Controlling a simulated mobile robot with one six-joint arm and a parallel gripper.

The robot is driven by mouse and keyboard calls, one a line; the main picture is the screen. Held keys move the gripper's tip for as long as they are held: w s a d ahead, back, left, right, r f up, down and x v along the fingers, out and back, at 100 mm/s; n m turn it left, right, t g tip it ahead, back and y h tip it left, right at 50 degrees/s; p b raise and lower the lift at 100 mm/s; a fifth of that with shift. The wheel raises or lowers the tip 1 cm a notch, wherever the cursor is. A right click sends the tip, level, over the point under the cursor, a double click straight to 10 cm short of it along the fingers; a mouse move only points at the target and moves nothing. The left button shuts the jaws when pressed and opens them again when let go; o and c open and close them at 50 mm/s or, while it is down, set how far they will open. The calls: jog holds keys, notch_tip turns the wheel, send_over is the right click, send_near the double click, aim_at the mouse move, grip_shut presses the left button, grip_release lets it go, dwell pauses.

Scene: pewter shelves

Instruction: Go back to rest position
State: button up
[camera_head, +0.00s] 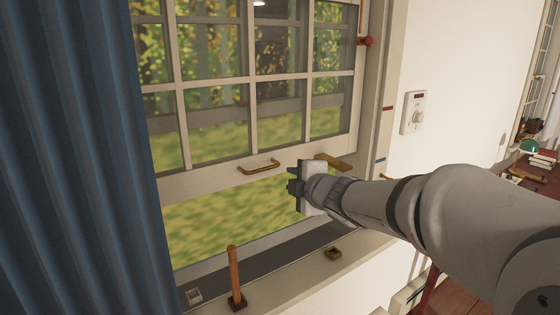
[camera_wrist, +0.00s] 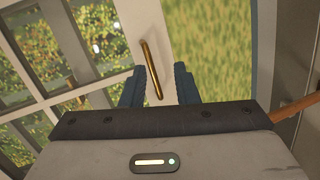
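My gripper (camera_head: 291,182) is in front of the window, just below the raised sash. In the wrist view its two dark fingers (camera_wrist: 160,70) stand apart with nothing held between them. A brass handle (camera_wrist: 151,68) shows there at and beyond the fingertips, apart from them as far as I can tell. In the head view one brass handle (camera_head: 260,167) is on the sash's bottom rail (camera_head: 215,180), left of my gripper. A second handle (camera_head: 333,161) is behind and above my gripper, partly close to its outline.
An upright wooden stick (camera_head: 235,275) stands on the sill, with small fittings (camera_head: 333,253) (camera_head: 194,295) nearby. A blue curtain (camera_head: 75,160) hangs at left. A thermostat-like wall control (camera_head: 414,112) is right of the frame. A cluttered table (camera_head: 535,195) is far right.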

jog(key=s+d+f+m+g+h, duration=0.5)
jog(key=s+d+f+m+h, duration=0.35)
jog(key=s+d+m, duration=0.5)
jog(key=s+f+m+g+y, duration=0.1)
jog(key=s+f+m+g, duration=0.2)
jog(key=s, duration=0.4)
jog(key=s+a+f+m+g+y, duration=0.1)
jog(key=s+f+m+g, duration=0.2)
jog(key=s, duration=0.5)
jog(key=shift+a+f+m, duration=0.2)
jog(key=shift+f+m, duration=0.65)
jog(key=shift+m, duration=0.1)
